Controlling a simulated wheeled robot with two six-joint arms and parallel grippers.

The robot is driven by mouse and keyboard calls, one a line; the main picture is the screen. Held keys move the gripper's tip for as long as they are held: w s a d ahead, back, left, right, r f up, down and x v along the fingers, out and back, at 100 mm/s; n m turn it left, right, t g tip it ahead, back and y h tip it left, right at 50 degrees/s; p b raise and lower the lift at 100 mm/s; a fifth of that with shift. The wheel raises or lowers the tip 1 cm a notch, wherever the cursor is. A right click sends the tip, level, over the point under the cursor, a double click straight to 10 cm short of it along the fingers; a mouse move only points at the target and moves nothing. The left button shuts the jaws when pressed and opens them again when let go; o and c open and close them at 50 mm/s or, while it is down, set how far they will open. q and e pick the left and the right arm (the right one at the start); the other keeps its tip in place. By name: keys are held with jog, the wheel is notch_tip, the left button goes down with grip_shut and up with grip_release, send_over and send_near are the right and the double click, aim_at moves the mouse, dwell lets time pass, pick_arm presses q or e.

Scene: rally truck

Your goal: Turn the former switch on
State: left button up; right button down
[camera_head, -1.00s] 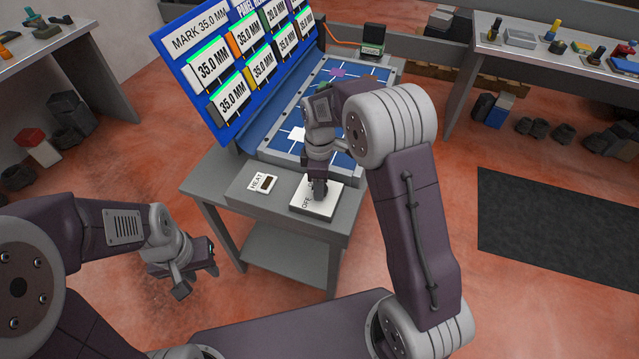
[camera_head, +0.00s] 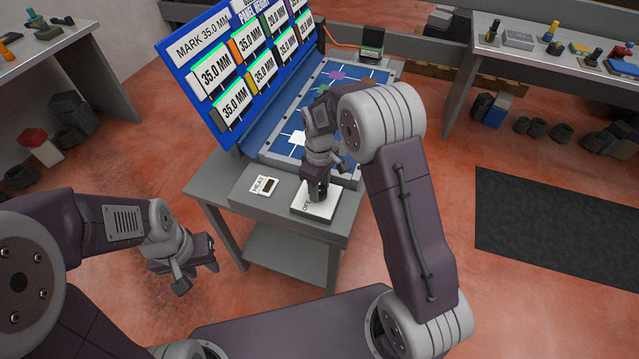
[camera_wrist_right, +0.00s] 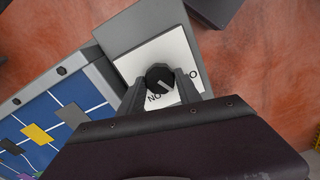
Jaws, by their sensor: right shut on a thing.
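The former switch is a white plate (camera_head: 326,205) with a black round knob (camera_wrist_right: 160,80), on the front of the grey table. In the right wrist view the plate carries the letters of ON, upside down, near the knob, and part of another label on the right. My right gripper (camera_head: 318,192) is over the plate. In the right wrist view its two fingers (camera_wrist_right: 161,88) are shut on the knob's sides. A light line crosses the knob; which label it points to is unclear. My left gripper (camera_head: 197,277) is open and empty, left of the table.
A smaller HEAT switch (camera_head: 264,186) sits left of the plate. Behind are a blue panel bed (camera_head: 285,140) and a tilted display board (camera_head: 215,60) of 35.0 MM readings. A workbench (camera_head: 560,65) stands at the back right. A dark mat (camera_head: 560,230) lies on the floor.

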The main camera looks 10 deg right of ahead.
aim_at(320, 190)
jog(key=m+p, duration=0.1)
jog(key=m, duration=0.2)
jog(key=m+p, duration=0.1)
jog(key=m, duration=0.2)
jog(key=shift+w+r+p, duration=0.15)
jog(key=shift+r+p, duration=0.05)
jog(key=shift+p, duration=0.2)
jog(key=m+p, duration=0.1)
jog(key=m, duration=0.5)
jog(key=shift+p, duration=0.3)
jog(key=shift+m, duration=0.3)
jog(key=c, duration=1.1)
grip_release()
jog(key=shift+o, duration=1.3)
jog(key=shift+f, duration=0.1)
notch_tip(320, 190, up, 9)
jog(key=shift+b, duration=0.35)
